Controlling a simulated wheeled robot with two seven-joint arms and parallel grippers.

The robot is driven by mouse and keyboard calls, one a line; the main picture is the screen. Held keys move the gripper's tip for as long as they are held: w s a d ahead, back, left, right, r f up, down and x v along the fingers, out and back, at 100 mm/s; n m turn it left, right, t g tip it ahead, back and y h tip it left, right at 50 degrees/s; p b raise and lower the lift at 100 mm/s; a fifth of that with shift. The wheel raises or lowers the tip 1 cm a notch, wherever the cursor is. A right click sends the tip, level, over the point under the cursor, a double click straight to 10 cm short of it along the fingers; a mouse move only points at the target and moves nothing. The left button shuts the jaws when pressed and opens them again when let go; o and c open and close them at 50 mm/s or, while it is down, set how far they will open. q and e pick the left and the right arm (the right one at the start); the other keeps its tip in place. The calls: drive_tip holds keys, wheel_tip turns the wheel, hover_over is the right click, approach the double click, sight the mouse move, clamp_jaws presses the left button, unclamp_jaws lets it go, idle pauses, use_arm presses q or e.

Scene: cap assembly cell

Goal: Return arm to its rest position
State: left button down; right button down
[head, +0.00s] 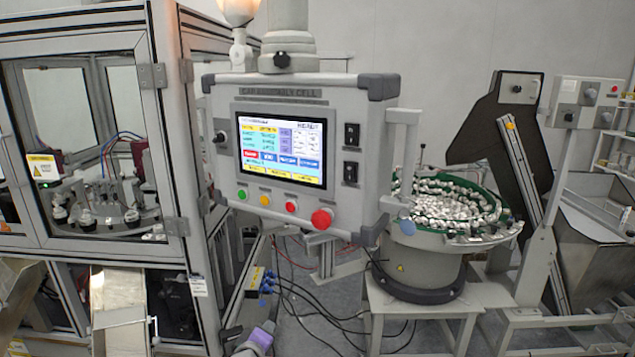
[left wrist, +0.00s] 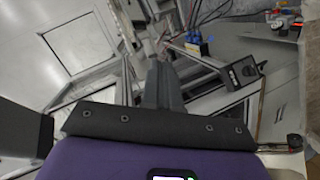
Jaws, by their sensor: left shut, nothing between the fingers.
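My left gripper (head: 266,328) is low in the head view, just below the control panel, and only a small purple and grey part of it shows. In the left wrist view its dark fingers (left wrist: 163,78) are together, with nothing between them. The purple body of the gripper fills the bottom of that view. My right gripper is in neither view.
The control panel (head: 350,100) hangs above the gripper. A glazed machine enclosure (head: 172,130) stands at left. Blue connectors (head: 268,282) and loose cables (head: 330,318) are close by. A bowl feeder (head: 420,262) full of small parts stands at right on a stand.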

use_arm(q)
drive_tip(key=s+d+f+m+g, duration=0.15)
drive_tip(key=s+f, duration=0.25)
drive_tip(key=f, duration=0.4)
drive_tip(key=s+f+m+g, duration=0.1)
drive_tip(key=s+f+g, duration=0.25)
drive_tip(key=f, duration=0.35)
drive_tip(key=s+f+m+g, duration=0.1)
drive_tip(key=s+f+g, duration=0.2)
drive_tip(key=s, duration=0.7)
drive_tip(key=s+d+f+m+g+h, duration=0.1)
drive_tip(key=s+f+m+g, duration=0.1)
drive_tip(key=s+f, duration=0.6)
drive_tip(key=s+d+f+m+g+b, duration=0.1)
drive_tip(key=s+f, duration=0.5)
drive_tip(key=s, duration=0.6)
drive_tip(key=m+g, duration=0.1)
drive_tip(key=g, duration=0.1)
drive_tip(key=shift+s+f+g+h, duration=0.2)
drive_tip(key=shift+g+h, duration=0.1)
drive_tip(key=shift+g, duration=0.1)
